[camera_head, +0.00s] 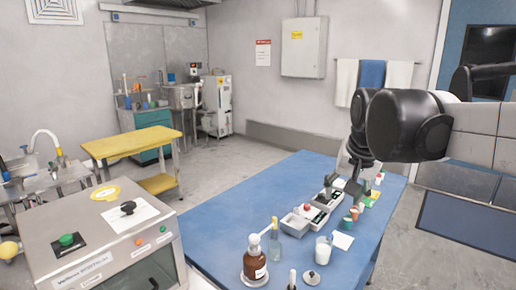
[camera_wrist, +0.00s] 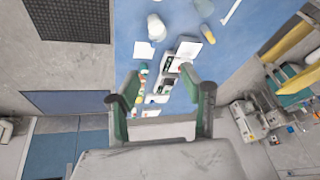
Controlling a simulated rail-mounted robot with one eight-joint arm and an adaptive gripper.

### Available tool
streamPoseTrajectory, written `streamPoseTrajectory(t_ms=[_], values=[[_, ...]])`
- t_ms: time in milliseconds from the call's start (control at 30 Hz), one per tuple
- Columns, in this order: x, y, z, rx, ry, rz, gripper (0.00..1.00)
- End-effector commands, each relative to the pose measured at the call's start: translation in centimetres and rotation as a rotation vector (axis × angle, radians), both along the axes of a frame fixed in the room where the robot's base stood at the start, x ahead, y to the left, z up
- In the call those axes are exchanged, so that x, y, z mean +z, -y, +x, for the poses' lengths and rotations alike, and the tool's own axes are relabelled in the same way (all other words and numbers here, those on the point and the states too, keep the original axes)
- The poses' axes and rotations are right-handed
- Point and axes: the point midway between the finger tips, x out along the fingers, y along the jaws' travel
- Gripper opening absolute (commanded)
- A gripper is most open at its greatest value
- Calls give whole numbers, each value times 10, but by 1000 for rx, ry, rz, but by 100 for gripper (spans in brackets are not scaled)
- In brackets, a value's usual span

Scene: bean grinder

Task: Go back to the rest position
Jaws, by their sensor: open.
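My gripper (camera_head: 343,188) hangs from my arm above the far right part of the blue table (camera_head: 225,212) in the head view. In the wrist view my gripper (camera_wrist: 161,76) has its two green-lined fingers spread apart, with nothing held between them. Below the fingers lies a row of light grey trays (camera_wrist: 170,66), also seen in the head view (camera_head: 300,222), with small items in and beside them. The gripper hides part of the far trays in the head view, and I cannot tell its exact height above them.
A brown bottle (camera_head: 254,262), a clear bottle (camera_head: 274,247) and a white-filled beaker (camera_head: 322,250) stand near the table's front. A metal machine with a green knob (camera_head: 67,240) is at front left. A yellow-topped cart (camera_head: 130,142) stands behind. The table's left part is clear.

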Motion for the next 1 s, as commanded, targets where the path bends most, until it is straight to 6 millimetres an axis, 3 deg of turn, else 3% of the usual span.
streamPoseTrajectory(t_ms=[33,300,600,800,1000], values=[[-5,0,-17,17,13,-7,42],[-38,0,-94,117,89,-58,42],[-91,0,-165,217,168,-119,42],[-112,0,-187,252,197,-144,42],[-116,0,-191,260,203,-149,42]])
